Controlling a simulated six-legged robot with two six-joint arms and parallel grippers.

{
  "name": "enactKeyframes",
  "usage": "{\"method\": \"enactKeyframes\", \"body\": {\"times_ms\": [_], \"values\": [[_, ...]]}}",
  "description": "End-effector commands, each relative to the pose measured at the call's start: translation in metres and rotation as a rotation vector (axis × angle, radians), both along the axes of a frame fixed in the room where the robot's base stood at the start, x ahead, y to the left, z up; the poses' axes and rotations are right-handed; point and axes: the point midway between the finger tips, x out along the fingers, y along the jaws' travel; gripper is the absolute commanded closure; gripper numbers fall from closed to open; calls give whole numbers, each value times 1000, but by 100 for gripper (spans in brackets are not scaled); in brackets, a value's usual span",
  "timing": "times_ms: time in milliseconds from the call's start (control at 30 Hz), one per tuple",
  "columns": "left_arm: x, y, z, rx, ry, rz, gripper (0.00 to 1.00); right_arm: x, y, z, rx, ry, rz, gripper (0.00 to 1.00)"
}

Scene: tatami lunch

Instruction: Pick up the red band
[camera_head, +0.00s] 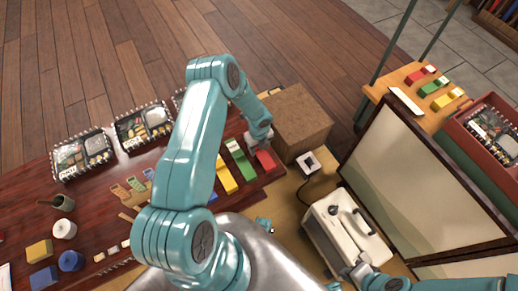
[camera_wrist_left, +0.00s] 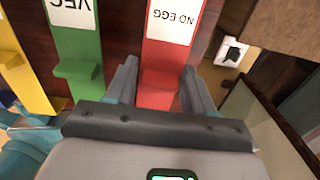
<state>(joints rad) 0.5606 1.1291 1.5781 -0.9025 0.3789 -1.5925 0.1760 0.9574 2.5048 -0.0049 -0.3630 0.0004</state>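The red band (camera_head: 266,160) lies at the right end of the dark red table, partly hidden behind my left gripper in the head view. In the left wrist view the red band (camera_wrist_left: 159,88) carries a white label reading "NO EGG". My left gripper (camera_head: 258,140) is over it; in the wrist view the left gripper (camera_wrist_left: 159,78) has its fingers apart, one on each side of the band. I cannot tell whether they touch it. My right gripper (camera_head: 352,270) is at the bottom right by the cream case; its fingers are unclear.
A brown box (camera_head: 301,122) stands close behind. A cream case (camera_head: 345,232) and a framed screen (camera_head: 420,180) stand right. Packed lunch trays (camera_head: 82,155) lie at left.

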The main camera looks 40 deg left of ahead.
Motion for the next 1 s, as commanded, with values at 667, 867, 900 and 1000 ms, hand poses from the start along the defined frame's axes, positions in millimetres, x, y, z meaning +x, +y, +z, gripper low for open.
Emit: {"method": "enactKeyframes", "body": {"times_ms": [667,867,900,1000], "values": [[0,0,29,1,-1,-1,66,0,0,8,0,0,0,100],[1,0,75,1,-2,-1,66,0,0,20,0,0,0,100],[1,0,84,2,-2,-1,66,0,0,23,0,0,0,100],[1,0,108,1,-2,-1,66,0,0,29,0,0,0,100]]}}
